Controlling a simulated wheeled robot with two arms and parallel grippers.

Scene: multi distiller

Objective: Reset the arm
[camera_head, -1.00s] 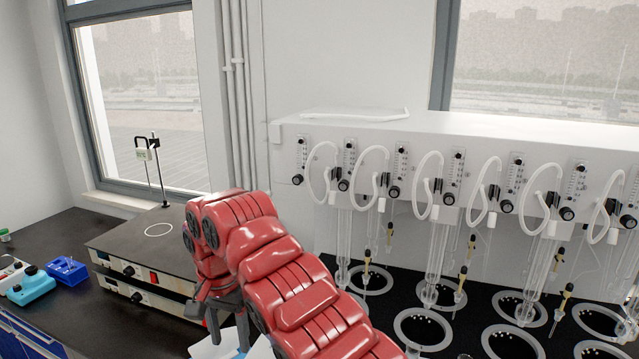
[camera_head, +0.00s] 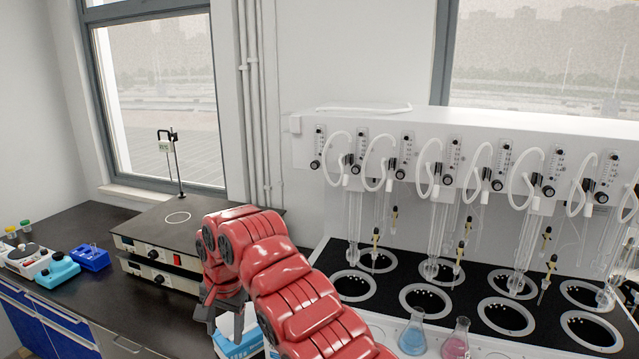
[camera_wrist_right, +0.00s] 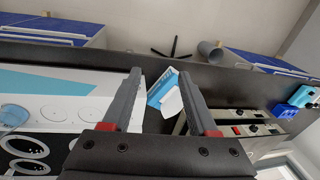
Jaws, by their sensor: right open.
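My right arm (camera_head: 290,290), red and segmented, rises from the bottom middle of the head view and bends down at its wrist. My right gripper (camera_head: 226,318) points down there, above or beside a blue and white box (camera_head: 240,345); its fingertips are partly hidden. In the right wrist view the gripper (camera_wrist_right: 160,73) is open, with its two fingers apart. The blue and white box (camera_wrist_right: 165,92) appears between and beyond the fingers, and nothing is visibly gripped. My left gripper is not in view.
The white multi distiller (camera_head: 430,135) fills the right, with black ringed wells below it. A blue flask (camera_head: 412,336) and a pink flask (camera_head: 457,342) stand in front. A hotplate (camera_head: 165,226) is behind my wrist. Small blue containers (camera_head: 90,257) sit left on the dark bench.

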